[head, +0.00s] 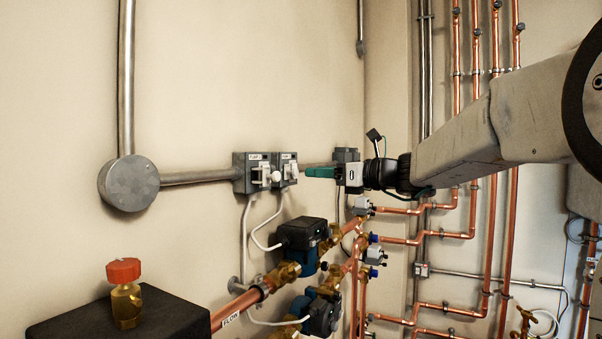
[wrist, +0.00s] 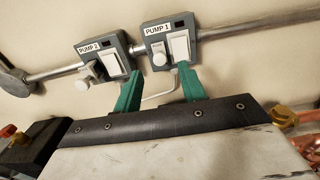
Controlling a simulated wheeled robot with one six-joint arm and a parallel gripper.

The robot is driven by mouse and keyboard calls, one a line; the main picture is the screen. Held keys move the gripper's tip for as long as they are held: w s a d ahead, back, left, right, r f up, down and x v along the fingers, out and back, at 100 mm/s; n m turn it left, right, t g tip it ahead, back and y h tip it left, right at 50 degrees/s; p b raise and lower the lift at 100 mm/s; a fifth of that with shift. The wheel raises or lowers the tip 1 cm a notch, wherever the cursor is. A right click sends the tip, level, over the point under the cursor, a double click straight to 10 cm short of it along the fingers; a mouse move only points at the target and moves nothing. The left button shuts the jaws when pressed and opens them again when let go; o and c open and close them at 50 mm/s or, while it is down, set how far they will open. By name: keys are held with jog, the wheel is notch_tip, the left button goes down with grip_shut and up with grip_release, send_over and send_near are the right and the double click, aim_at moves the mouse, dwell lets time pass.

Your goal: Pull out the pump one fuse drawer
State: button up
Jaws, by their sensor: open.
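The pump one fuse unit is a grey wall box labelled PUMP 1 (wrist: 155,28), with a white rocker switch (wrist: 180,46) and a pale round knob (wrist: 158,57) at its lower left. In the head view it is the right box (head: 284,166) of a close pair. My gripper (wrist: 160,70) is open and empty, its green fingers pointing at the boxes. The right fingertip is in front of the switch's lower end; the left fingertip lies left of the knob. Contact cannot be told. In the head view my gripper (head: 308,172) is just right of the pair.
The PUMP 2 box (wrist: 95,48) is close on the left, with a knobbed part (wrist: 84,82) sticking out. A conduit (head: 200,178) runs to a round junction box (head: 129,183). Below are cables, a dark pump (head: 302,236) and copper pipes.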

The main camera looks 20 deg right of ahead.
aim_at(297, 171)
jog(key=x, duration=0.5)
jog(key=shift+w+a, duration=0.15)
jog(key=shift+a, duration=0.1)
